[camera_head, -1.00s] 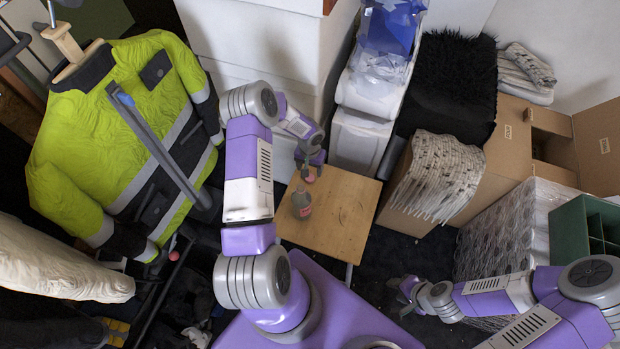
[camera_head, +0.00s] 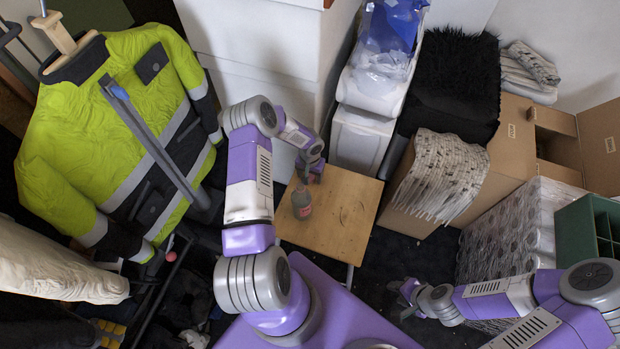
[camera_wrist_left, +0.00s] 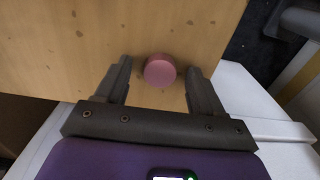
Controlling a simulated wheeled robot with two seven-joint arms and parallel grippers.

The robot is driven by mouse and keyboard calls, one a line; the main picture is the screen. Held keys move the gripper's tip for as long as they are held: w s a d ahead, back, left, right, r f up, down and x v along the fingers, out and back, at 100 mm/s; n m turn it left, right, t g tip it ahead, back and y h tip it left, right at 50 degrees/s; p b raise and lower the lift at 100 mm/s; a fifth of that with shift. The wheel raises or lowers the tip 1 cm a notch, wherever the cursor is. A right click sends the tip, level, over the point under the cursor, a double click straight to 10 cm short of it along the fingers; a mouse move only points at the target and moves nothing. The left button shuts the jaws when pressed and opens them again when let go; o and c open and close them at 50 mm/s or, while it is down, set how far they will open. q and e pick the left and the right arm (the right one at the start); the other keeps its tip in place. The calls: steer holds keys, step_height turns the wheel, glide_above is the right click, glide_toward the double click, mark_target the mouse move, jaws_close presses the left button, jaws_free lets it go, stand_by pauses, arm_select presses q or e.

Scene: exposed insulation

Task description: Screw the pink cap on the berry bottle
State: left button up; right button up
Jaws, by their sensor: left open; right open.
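The berry bottle (camera_head: 302,204) stands upright on the small wooden table, grey with a reddish label. The pink cap (camera_wrist_left: 160,71) lies on the table in the left wrist view, in the space between my left gripper's fingertips. My left gripper (camera_wrist_left: 160,78) is open, above the table's far side, beyond the bottle; it also shows in the head view (camera_head: 311,178), where it hides the cap. My right gripper (camera_head: 400,300) is open and empty, low over the dark floor at the right, far from the bottle.
The wooden table (camera_head: 345,205) is otherwise bare. A white cabinet (camera_head: 265,60) stands behind it. A cardboard box (camera_head: 420,200) is to its right, and a yellow jacket (camera_head: 80,150) hangs at the left. Wrapped rolls (camera_head: 510,230) stand near my right arm.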

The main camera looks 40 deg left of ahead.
arm_select(q)
steer(key=c, duration=1.1)
step_height(320, 180, up, 10)
steer(key=p, duration=0.3)
